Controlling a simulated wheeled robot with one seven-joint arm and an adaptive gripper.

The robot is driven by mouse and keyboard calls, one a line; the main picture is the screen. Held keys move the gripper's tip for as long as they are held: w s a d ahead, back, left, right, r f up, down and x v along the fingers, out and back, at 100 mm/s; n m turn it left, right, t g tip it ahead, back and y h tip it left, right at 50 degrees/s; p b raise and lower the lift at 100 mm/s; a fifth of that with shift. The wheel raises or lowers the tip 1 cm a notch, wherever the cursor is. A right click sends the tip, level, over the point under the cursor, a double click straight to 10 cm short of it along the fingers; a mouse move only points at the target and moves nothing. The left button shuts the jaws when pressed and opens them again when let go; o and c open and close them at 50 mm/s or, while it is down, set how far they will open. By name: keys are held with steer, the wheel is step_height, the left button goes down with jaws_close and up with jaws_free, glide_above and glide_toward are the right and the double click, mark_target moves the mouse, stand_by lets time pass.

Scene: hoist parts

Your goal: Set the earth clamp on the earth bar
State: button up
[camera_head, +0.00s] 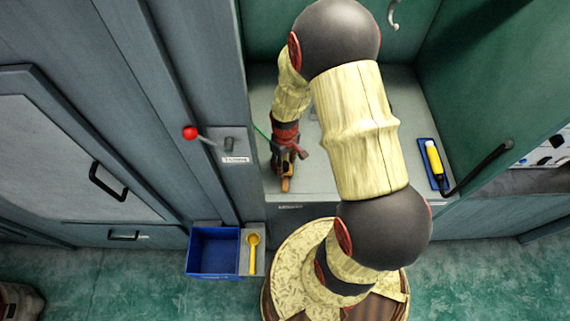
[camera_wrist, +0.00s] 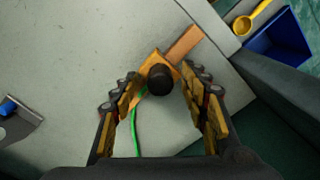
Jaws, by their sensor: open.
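The earth clamp (camera_wrist: 151,62) is an orange block with a round black knob, and a green cable (camera_wrist: 135,130) runs from its near side. A flat copper-coloured bar (camera_wrist: 187,42), which looks like the earth bar, reaches from the block to the upper right in the wrist view. I cannot tell whether the clamp is seated on the bar. My gripper (camera_wrist: 160,82) is open, its fingers on either side of the knob, with gaps visible. In the head view my gripper (camera_head: 286,158) is low over the bench's left front, and hides most of the clamp.
A blue bin (camera_head: 213,250) and a yellow scoop (camera_head: 253,240) are at the bench's front left. A red-knobbed lever (camera_head: 190,133) stands left. A yellow tube on a blue tray (camera_head: 438,180) lies right. The grey bench top (camera_wrist: 70,50) is mostly clear.

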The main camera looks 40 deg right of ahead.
step_height(320, 180, up, 12)
steer(key=shift+f, duration=0.2)
stand_by(0.4)
steer(key=s+a+r+t+b, duration=0.2)
steer(key=s+a+r, duration=0.2)
steer(key=r, duration=0.3)
steer(key=s+a+r+m+t+b, duration=0.1)
steer(key=s+a+r+b, duration=0.1)
steer(key=s+a+r, duration=0.2)
steer(key=s+a+r+m+t+b, duration=0.1)
steer(key=s+a+r, duration=0.3)
steer(key=r, duration=0.5)
steer(key=shift+r+t+b, duration=0.35)
steer(key=shift+t+b, duration=0.2)
steer(key=shift+t, duration=0.25)
steer(key=shift+s, duration=0.15)
steer(key=shift+c, duration=0.9)
